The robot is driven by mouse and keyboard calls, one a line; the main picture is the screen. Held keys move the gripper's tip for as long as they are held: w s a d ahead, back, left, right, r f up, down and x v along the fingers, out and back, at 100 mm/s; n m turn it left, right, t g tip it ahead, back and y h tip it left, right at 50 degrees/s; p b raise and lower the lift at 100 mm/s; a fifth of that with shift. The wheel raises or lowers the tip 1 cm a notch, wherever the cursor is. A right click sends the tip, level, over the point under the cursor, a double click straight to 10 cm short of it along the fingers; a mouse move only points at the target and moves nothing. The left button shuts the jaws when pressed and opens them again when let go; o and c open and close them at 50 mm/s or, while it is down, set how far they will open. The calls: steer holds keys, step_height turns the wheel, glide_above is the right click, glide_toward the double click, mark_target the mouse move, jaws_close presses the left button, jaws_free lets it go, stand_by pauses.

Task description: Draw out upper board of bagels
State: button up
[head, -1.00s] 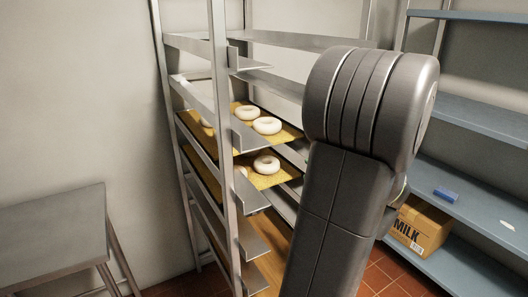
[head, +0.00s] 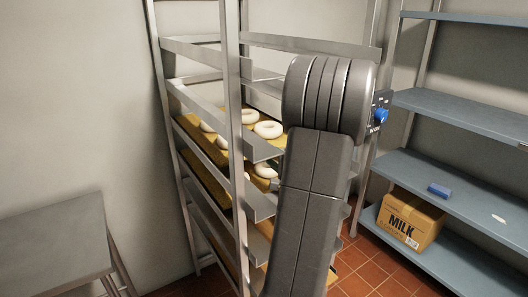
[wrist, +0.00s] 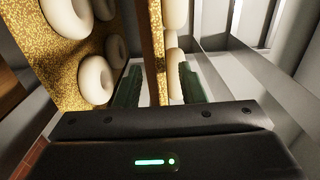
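The upper board of bagels (head: 187,124) lies in the metal rack in the head view, with several pale bagels (head: 268,130) on it. A lower board (head: 205,176) with bagels sits beneath it. In the wrist view my gripper (wrist: 160,85) shows two green fingers, spread apart. The edge of the upper board (wrist: 157,45) runs between them, with a gap visible on both sides. The lower board (wrist: 60,50), with several bagels, is left of the fingers in this turned view. My arm hides the gripper and the right part of the boards in the head view.
The metal rack (head: 234,90) has side posts and ledges close around the boards. A grey table (head: 55,235) stands at left. Blue shelves (head: 470,125) at right hold a milk box (head: 410,220) and a blue item (head: 438,190). Tiled floor (head: 365,265) is open between.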

steer(key=shift+b+x, duration=0.9)
steer(key=shift+x, duration=1.75)
steer(key=shift+c, duration=0.3)
jaws_close()
